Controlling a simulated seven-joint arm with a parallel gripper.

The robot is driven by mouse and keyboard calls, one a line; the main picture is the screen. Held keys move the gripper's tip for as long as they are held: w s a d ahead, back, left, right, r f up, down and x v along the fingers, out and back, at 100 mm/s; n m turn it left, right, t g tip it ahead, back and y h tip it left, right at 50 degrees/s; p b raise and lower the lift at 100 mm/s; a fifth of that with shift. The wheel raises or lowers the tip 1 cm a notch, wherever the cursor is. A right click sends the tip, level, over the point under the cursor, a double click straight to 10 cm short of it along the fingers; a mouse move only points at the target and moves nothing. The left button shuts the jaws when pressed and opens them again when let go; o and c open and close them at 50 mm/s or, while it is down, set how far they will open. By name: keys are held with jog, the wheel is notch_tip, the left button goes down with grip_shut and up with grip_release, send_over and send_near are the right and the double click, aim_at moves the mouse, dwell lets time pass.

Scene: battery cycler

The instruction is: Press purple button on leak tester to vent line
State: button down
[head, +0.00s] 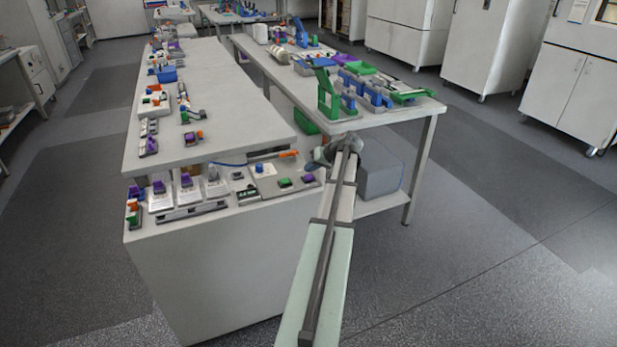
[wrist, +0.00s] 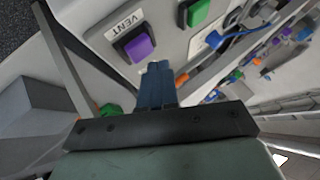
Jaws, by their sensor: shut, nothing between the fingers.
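The purple button (wrist: 138,47) sits in a dark square frame on a light panel (wrist: 168,28), under a label reading VENT. A green button (wrist: 198,13) sits to its right on the same panel. In the head view the purple button (head: 308,178) and the green button (head: 285,183) show at the right end of the lower shelf. My gripper (wrist: 160,68) is shut and empty. Its dark blue fingertips appear just below and right of the purple button in the wrist view; I see no contact. In the head view my arm's end largely hides the fingers.
A blue cable (wrist: 238,37) and an orange-tipped connector (head: 288,154) lie close by. The raised worktop (head: 205,110) overhangs the shelf. A second table (head: 385,117) with green and blue racks stands right, with a grey box (head: 380,172) below. Floor at right is clear.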

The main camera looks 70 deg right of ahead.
aim_at(311, 176)
jog(key=shift+f, duration=0.95)
dwell(1.6)
jog(key=shift+r, duration=0.95)
jog(key=shift+r, duration=2.5)
